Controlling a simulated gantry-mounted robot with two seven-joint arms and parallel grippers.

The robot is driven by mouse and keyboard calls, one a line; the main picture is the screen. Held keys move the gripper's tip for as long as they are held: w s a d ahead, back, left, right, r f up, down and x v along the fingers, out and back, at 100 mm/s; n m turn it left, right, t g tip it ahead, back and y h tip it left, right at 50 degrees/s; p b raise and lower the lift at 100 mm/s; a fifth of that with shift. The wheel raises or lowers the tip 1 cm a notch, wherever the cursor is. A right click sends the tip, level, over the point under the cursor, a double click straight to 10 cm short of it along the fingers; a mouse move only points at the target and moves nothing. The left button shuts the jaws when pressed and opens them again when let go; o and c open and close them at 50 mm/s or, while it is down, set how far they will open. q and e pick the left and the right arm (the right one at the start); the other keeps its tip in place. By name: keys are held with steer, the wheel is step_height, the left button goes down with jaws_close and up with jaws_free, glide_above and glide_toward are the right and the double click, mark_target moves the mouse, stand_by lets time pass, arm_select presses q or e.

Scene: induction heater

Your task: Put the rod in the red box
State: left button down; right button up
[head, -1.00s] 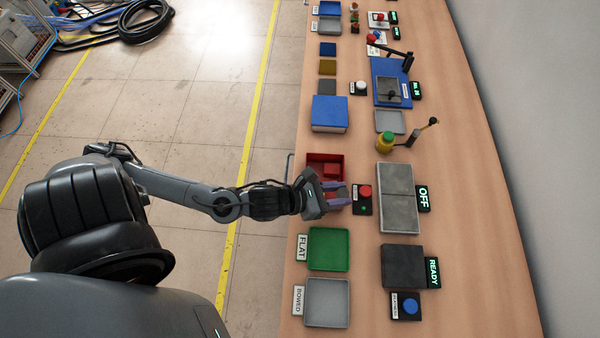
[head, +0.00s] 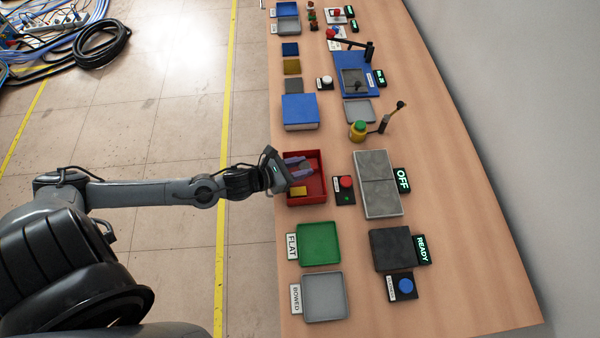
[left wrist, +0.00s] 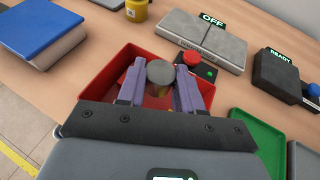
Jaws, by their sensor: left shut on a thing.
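The red box (head: 320,188) stands at the table's near edge in the head view; its wall (left wrist: 100,72) also shows in the left wrist view. My left gripper (head: 300,168) is over the box. In the left wrist view its purple fingers (left wrist: 160,90) are shut on the grey rod (left wrist: 160,72), whose round end faces the camera. The rod is over the inside of the box; I cannot tell whether it touches the floor of it. A yellow block (head: 298,191) lies in the box. My right gripper is not in view.
A green tray (head: 318,244) and a grey tray (head: 324,297) are below the box. A red button (head: 346,182) and a grey two-part plate (head: 377,184) stand to its right.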

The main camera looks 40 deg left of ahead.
arm_select(q)
steer(key=shift+f+b, duration=0.35)
steer(key=shift+f, duration=1.65)
